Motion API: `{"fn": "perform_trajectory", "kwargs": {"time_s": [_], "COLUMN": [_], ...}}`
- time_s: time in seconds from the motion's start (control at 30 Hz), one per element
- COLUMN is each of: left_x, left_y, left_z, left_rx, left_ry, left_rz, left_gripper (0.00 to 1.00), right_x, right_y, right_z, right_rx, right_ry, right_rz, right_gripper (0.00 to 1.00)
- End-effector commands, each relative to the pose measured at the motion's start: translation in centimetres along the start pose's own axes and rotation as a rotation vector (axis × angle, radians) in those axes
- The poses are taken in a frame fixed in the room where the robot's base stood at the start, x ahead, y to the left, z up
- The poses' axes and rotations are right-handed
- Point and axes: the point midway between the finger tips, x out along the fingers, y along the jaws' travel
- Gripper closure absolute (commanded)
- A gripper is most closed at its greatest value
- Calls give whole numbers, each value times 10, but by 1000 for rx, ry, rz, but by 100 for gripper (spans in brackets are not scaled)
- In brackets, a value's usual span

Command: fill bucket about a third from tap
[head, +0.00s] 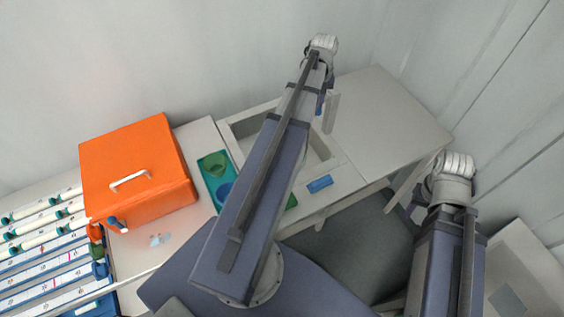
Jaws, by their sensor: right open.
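The sink basin (318,147), pale and rectangular, is set in the counter behind my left arm. No tap can be made out clearly; my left arm hides part of the basin. No bucket is plain to see. A green round vessel (213,162) and a blue round vessel (225,190) stand in a teal tray left of the sink. My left gripper (326,108) is above the sink's far right side, mostly hidden by its arm; its jaws cannot be read. My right gripper (402,208) is open, beside the counter's front right edge, apart from the vessels.
An orange box (138,170) with a pale handle stands on the counter at left, beside racks of long white membrane vessels (45,238). A blue block (320,184) lies at the sink's front edge. The counter right of the sink (385,118) is clear.

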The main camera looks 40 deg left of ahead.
Motion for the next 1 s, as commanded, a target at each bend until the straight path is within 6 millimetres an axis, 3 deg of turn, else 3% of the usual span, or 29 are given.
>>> {"fn": "perform_trajectory", "kwargs": {"time_s": [0.23,1.0], "left_x": [0,0], "left_y": [-1,-25], "left_z": [1,7], "left_rx": [-19,-482], "left_ry": [-2,-1], "left_rz": [1,-1], "left_gripper": [100,100], "right_x": [0,0], "right_y": [0,0], "right_z": [0,0], "right_rx": [0,0], "right_ry": [0,0], "right_rz": [0,0], "right_gripper": [50,50]}}
